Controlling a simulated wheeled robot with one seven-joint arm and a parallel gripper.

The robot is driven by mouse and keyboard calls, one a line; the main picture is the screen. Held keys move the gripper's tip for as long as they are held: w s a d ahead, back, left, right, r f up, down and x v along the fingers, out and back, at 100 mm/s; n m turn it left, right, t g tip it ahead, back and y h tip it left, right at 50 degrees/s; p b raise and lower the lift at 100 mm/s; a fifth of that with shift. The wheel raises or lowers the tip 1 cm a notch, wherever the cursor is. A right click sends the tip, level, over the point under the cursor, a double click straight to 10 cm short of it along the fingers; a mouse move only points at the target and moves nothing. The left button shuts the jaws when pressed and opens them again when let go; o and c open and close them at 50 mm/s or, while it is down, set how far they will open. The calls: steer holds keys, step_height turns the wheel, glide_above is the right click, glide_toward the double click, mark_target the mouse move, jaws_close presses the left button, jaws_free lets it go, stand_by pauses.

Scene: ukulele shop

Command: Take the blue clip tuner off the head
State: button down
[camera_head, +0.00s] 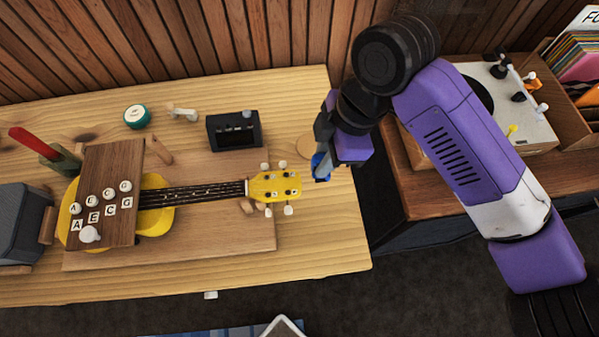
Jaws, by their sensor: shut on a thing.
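The blue clip tuner (321,167) is at the jaws of my gripper (321,160), which is shut on it. My gripper is just right of the ukulele's yellow head (275,186), with a small gap showing between tuner and head in the picture. The yellow ukulele (157,208) lies on a wooden board, its neck pointing right and white tuning pegs on the head. A wooden piece with lettered knobs covers much of its body. My fingertips are small here and partly hidden by the gripper.
A black box (234,131), a teal round tin (137,116) and a small pale object (183,114) stand behind the ukulele. A grey box (22,225) is at far left. A turntable (510,110) stands on the right cabinet. The table's front right is clear.

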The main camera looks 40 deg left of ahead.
steer(key=shift+r+p, duration=2)
steer(key=shift+r, duration=0.5)
